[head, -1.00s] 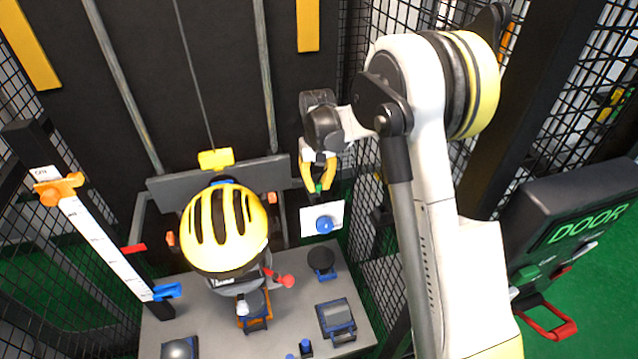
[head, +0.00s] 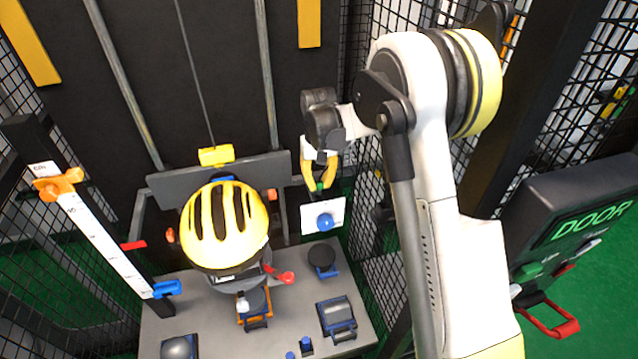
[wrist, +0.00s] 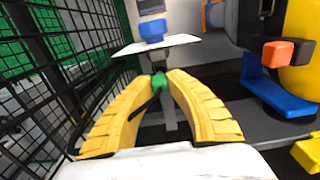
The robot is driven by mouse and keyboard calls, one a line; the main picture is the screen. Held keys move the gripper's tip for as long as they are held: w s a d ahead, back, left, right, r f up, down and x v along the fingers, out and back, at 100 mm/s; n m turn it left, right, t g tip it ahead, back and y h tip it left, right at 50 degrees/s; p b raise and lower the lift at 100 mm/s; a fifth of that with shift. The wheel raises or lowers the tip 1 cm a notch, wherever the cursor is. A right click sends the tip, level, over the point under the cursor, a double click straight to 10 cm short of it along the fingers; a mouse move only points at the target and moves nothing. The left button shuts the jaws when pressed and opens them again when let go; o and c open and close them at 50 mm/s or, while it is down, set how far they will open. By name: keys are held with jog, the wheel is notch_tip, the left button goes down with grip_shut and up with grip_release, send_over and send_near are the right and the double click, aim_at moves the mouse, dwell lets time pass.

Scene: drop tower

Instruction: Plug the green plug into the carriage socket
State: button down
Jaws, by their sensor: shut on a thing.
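My gripper (head: 320,186) has curved yellow fingers, shut on the small green plug. In the wrist view, the green plug (wrist: 159,82) sits between the fingertips, with a dark cable trailing from it. A white plate with a blue knob (head: 323,221) lies just beyond the fingertips; it also shows in the wrist view (wrist: 152,31). I cannot tell whether the plug touches anything past the fingers. The carriage seems to be the dark grey crossbar (head: 165,187) with a yellow block, left of my gripper. I cannot make out its socket.
A yellow helmet (head: 225,225) stands left of my gripper, above a grey base (head: 205,300) with several blue-trimmed parts. A white scale (head: 105,245) with orange and blue clamps is at the left. Black mesh (wrist: 55,85) runs close beside my gripper. A DOOR panel (head: 580,230) is at right.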

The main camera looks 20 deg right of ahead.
jog(key=shift+f, duration=0.15)
jog(key=shift+f+b, duration=1)
jog(key=shift+f, duration=0.2)
jog(key=shift+f, duration=0.25)
jog(key=c, duration=1.4)
grip_release()
jog(key=shift+o, duration=0.2)
jog(key=shift+r, duration=0.1)
notch_tip(320, 180, up, 12)
